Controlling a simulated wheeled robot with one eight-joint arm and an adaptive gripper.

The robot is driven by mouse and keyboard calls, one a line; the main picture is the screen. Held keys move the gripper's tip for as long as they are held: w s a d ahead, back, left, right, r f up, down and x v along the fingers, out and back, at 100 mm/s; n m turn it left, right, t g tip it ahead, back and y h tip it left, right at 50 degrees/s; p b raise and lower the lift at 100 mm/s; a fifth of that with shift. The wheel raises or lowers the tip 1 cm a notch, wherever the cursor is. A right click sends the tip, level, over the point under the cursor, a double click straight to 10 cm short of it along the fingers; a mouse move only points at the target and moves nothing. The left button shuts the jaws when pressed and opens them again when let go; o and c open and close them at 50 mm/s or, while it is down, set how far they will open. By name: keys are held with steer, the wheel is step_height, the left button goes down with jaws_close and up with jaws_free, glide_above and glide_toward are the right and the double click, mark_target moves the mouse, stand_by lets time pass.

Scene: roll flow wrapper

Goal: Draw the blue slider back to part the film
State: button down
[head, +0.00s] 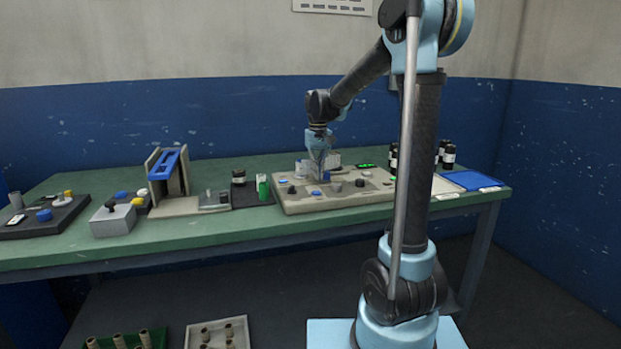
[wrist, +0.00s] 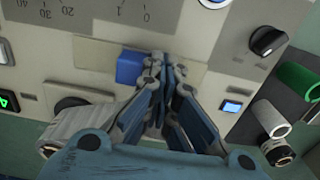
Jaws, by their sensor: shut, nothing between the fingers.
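The blue slider (wrist: 130,67) is a small block on the beige machine panel (wrist: 95,75), in the wrist view left of my fingertips. A light strip runs right from it behind the fingers. My gripper (wrist: 162,62) is shut and empty, its fingertips right beside the slider's right side. I cannot tell whether they touch it. In the head view my gripper (head: 319,176) points down over the beige machine (head: 345,204) on the green table. The slider is too small to pick out surely there. I cannot make out the film.
In the wrist view a black knob (wrist: 267,40), a small blue display (wrist: 232,107) and a green cylinder (wrist: 298,80) lie to the right. A grey cylinder (wrist: 75,130) stands at lower left. Dark bottles (head: 448,155) and a blue tray (head: 469,180) are right of the machine.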

mark_target(327, 171)
steer(key=shift+w+d, duration=0.2)
steer(key=shift+d, duration=0.55)
steer(key=shift+w+d, duration=0.25)
steer(key=shift+d, duration=0.55)
steer(key=shift+w+d, duration=0.2)
steer(key=shift+d, duration=0.55)
steer(key=shift+s+a, duration=0.15)
steer(key=shift+a, duration=0.5)
steer(key=shift+r, duration=4)
steer(key=shift+s+d, duration=0.25)
steer(key=shift+s, duration=0.15)
steer(key=s+d+f, duration=0.2)
steer(key=s+d, duration=0.3)
steer(key=s, duration=0.5)
steer(key=s+d+f+m+t, duration=0.1)
steer(key=s+d+f, duration=0.3)
steer(key=s+f, duration=0.5)
steer(key=s+d+f+m+t, duration=0.1)
steer(key=s+d+f+m, duration=0.1)
steer(key=s+f, duration=0.7)
steer(key=s+d, duration=0.1)
steer(key=s, duration=0.4)
steer(key=shift+s+d, duration=0.2)
steer(key=shift+d, duration=0.15)
